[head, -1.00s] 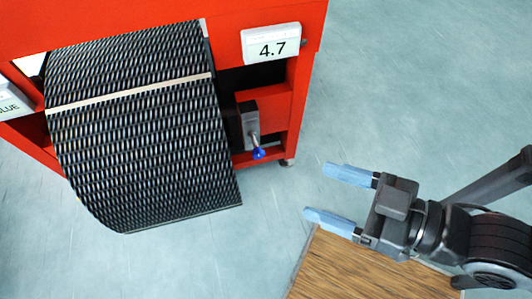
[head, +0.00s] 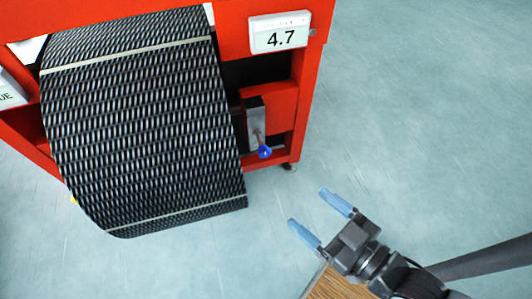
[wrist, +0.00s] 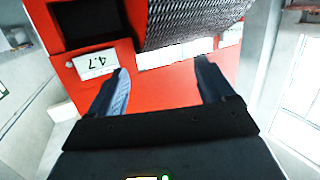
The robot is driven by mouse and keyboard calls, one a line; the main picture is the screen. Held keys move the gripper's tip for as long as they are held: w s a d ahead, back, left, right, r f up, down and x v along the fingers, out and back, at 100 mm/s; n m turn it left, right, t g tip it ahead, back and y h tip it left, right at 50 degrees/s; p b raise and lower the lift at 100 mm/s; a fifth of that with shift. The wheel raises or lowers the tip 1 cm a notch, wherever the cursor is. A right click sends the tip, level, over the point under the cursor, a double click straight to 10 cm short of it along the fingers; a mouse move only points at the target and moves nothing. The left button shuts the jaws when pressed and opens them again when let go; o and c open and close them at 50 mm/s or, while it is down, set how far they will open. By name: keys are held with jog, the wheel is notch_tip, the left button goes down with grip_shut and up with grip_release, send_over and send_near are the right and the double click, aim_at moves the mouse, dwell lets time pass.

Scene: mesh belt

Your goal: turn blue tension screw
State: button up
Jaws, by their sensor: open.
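The blue tension screw (head: 264,152) sticks out from a grey metal block (head: 256,122) on the lower right side of the red machine frame (head: 304,85) in the head view. My gripper (head: 321,217) is open and empty. It is below and to the right of the screw, clear of it, with its blue fingers pointing up and left. In the wrist view my gripper (wrist: 160,85) shows its two fingers spread in front of the red machine. I cannot make out the screw in the wrist view.
A black mesh belt (head: 140,130) hangs in a curve left of the screw. A display (head: 279,33) reading 4.7 is above the screw. A wooden surface (head: 335,287) lies below my gripper. Open floor (head: 430,120) is to the right.

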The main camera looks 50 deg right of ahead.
jog(key=w+d+f+m+h+b, duration=0.1)
jog(key=w+d+f+b, duration=0.1)
jog(key=w+f+b, duration=0.3)
jog(key=w+d+f+h+b, duration=0.1)
jog(key=w+d+f, duration=0.15)
jog(key=f, duration=0.45)
jog(key=w+d+f+m+h+b, duration=0.1)
jog(key=w+f+b, duration=0.25)
jog(key=f, duration=0.35)
jog(key=h+b, duration=0.3)
jog(key=b, duration=0.2)
send_near(265, 155)
jog(key=a+r, duration=0.3)
jog(key=shift+m+g+h, duration=0.4)
jog(key=shift+m+h, duration=0.3)
jog(key=w+d+f+b, duration=0.2)
jog(key=w+d, duration=0.1)
jog(key=w+d+f, duration=0.1)
jog(key=w+d, duration=0.1)
jog(key=shift+d+f+b, duration=0.1)
jog(key=shift+b, duration=0.3)
jog(key=shift+b+x, duration=0.8)
jog(key=shift+x, duration=3.05)
jog(key=shift+s, duration=0.1)
jog(key=shift+c, duration=0.4)
jog(key=c, duration=1)
jog(key=shift+o, duration=0.2)
jog(key=shift+m, duration=0.4)
